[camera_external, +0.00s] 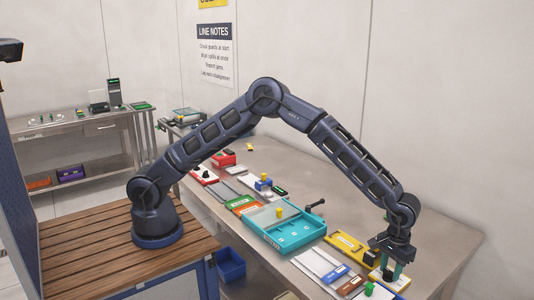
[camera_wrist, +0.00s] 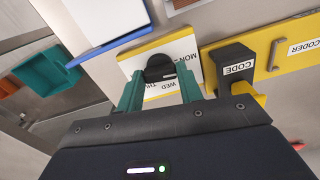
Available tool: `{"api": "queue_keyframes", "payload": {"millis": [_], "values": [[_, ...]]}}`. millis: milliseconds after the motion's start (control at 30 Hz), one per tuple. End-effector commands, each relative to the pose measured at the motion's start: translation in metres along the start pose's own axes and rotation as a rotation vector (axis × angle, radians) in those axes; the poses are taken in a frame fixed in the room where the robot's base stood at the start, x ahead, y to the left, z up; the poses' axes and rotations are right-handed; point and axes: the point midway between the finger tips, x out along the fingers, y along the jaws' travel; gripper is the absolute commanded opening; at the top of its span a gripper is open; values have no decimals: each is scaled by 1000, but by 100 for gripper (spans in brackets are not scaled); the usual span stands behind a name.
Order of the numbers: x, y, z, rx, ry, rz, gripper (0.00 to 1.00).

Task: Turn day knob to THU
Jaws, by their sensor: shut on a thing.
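The day knob (camera_wrist: 160,68) is a small black dial on a white plate with yellow edges (camera_wrist: 185,50). MON, WED and a partly hidden label, perhaps THU, are readable on the plate in the wrist view. A small light mark shows on the knob's lower side, but I cannot tell which day it points to. My gripper (camera_wrist: 161,90) has its teal fingers on either side of the knob and is shut on it. In the external view my gripper (camera_external: 391,270) reaches down onto the white plate (camera_external: 397,284) at the near right of the bench, hiding the knob.
A yellow panel with a black CODE block (camera_wrist: 235,68) sits close at the right in the wrist view. A blue-edged white board (camera_wrist: 105,20) is close at the left. A teal tray (camera_external: 290,236) and several fixtures line the bench. The bench's right end is clear.

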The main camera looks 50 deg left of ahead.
Motion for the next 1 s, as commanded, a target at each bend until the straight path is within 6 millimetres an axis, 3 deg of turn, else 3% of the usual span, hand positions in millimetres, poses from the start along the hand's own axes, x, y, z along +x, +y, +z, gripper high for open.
{"api": "queue_keyframes", "payload": {"millis": [1000], "values": [[0,0,0,943,0,1,14]]}}
